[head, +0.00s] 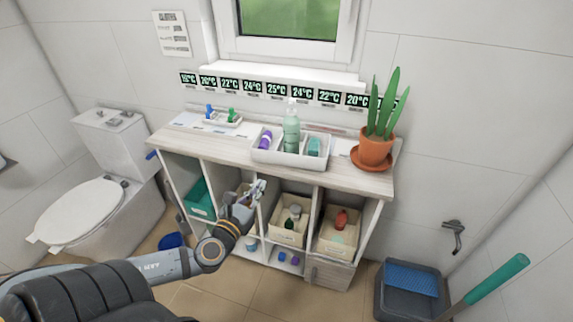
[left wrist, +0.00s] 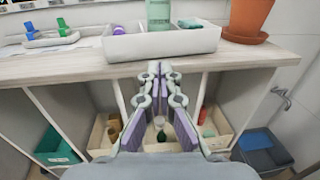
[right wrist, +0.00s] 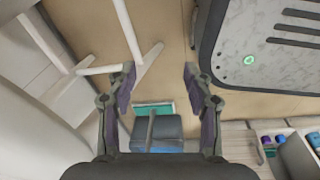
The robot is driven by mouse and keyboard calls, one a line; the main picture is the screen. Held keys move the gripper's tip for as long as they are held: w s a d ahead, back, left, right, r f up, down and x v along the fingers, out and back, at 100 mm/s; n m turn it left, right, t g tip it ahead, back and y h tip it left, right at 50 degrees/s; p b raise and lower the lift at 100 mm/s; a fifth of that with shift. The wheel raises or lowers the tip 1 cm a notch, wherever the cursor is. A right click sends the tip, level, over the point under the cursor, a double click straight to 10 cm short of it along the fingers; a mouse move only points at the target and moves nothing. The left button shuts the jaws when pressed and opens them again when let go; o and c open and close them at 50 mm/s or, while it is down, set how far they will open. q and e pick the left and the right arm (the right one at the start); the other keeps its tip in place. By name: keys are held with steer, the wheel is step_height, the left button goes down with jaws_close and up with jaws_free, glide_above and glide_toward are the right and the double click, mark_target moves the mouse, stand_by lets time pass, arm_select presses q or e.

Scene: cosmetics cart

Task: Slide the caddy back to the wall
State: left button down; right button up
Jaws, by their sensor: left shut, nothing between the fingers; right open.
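The caddy is a white divided tray (head: 285,157) on the wooden cart top, near the front edge. A green pump bottle (head: 291,133), a purple item (head: 265,140) and a teal item (head: 314,147) stand in its compartments. A gap of bare top shows between it and the wall. My left gripper (head: 260,186) is shut and empty in front of the cart, below and apart from the caddy. In the left wrist view the caddy (left wrist: 162,42) lies just beyond the fingertips (left wrist: 160,68). My right gripper (right wrist: 158,72) is open and empty, over the floor, away from the caddy.
A potted plant (head: 374,152) on a saucer stands right of the caddy. A small tray (head: 222,122) with blue and green items stands at left. Bins (head: 288,233) fill the shelves below. A row of temperature displays (head: 277,90) is on the wall.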

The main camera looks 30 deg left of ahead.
arm_select(q)
steer(key=b, duration=0.2)
glide_toward(289, 147)
steer(key=shift+w+a+p, duration=0.2)
steer(key=shift+w+p, duration=0.4)
steer(key=shift+p, duration=0.3)
steer(key=shift+w+f, duration=0.1)
steer(key=shift+w, duration=0.55)
arm_select(e)
steer(key=shift+s+d+f, duration=0.15)
steer(key=shift+s+d, duration=0.25)
steer(key=shift+s, duration=0.1)
arm_select(q)
steer(key=shift+w+a+p, duration=0.15)
steer(key=shift+w+p, duration=0.05)
steer(key=shift+p, duration=0.1)
steer(key=w, duration=0.1)
steer(key=w+p, duration=0.1)
steer(key=w+r+p, duration=0.1)
steer(key=shift+a, duration=0.25)
steer(key=w, duration=0.4)
steer(key=w+f+p, duration=0.1)
steer(key=w, duration=0.1)
steer(key=shift+w+a, duration=0.25)
steer(key=shift+a, duration=0.1)
arm_select(e)
steer(key=r, duration=0.3)
steer(key=shift+a+r, duration=0.15)
steer(key=shift+a, duration=0.05)
steer(key=shift+d, duration=0.1)
